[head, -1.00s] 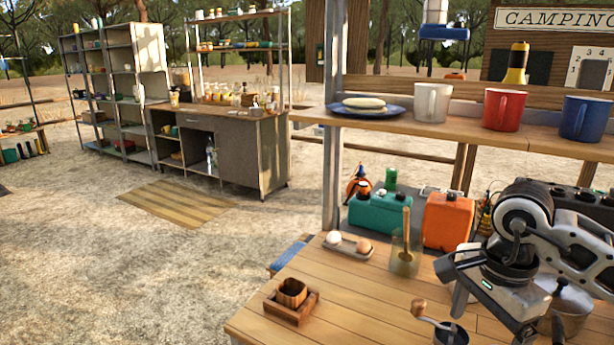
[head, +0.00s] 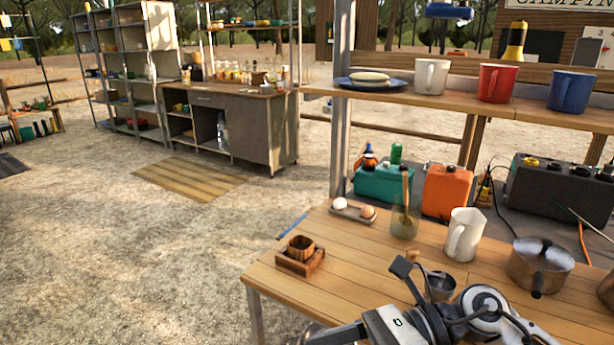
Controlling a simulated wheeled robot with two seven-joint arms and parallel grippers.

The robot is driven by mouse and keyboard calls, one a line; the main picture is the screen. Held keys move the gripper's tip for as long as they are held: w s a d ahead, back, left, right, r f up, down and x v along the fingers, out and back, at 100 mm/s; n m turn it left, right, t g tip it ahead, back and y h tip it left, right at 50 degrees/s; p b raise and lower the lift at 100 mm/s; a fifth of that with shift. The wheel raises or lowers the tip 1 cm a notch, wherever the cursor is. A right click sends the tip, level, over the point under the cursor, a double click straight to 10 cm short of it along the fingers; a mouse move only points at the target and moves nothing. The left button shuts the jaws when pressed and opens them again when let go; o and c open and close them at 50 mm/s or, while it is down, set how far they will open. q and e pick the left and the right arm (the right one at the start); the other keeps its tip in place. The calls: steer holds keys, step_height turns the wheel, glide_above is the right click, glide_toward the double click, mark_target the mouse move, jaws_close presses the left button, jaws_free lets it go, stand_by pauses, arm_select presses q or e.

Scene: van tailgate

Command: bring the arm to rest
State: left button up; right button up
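My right arm comes in at the bottom right, low in front of the wooden table. Its gripper (head: 338,335) points left at the bottom edge of the head view. The fingers are partly cut off by the frame, so I cannot tell whether they are open or shut. I see nothing held in the visible part. My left gripper is not in view.
Mugs stand on the shelf above. Sandy ground lies open at left.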

steer(key=w+r+m+t+y, duration=0.3)
steer(key=m+t+y, duration=0.2)
steer(key=m+t, duration=0.8)
steer(key=w+d+f+m+t+h, duration=0.25)
steer(key=f+m+h, duration=0.25)
steer(key=m, duration=0.6)
steer(key=w+d+f+m+t+h, duration=0.1)
steer(key=d+f+m+t+h, duration=0.35)
steer(key=m, duration=0.55)
steer(key=s+d+f+m+g+h, duration=0.2)
steer(key=s+f+m, duration=0.4)
steer(key=f, duration=0.3)
steer(key=s+d+f+m+g+h, duration=0.3)
steer(key=s+f+m+g+h, duration=0.2)
steer(key=f, duration=0.4)
steer(key=m+h, duration=0.1)
steer(key=m, duration=0.1)
steer(key=shift+s+m, duration=0.3)
steer(key=shift+s, duration=0.05)
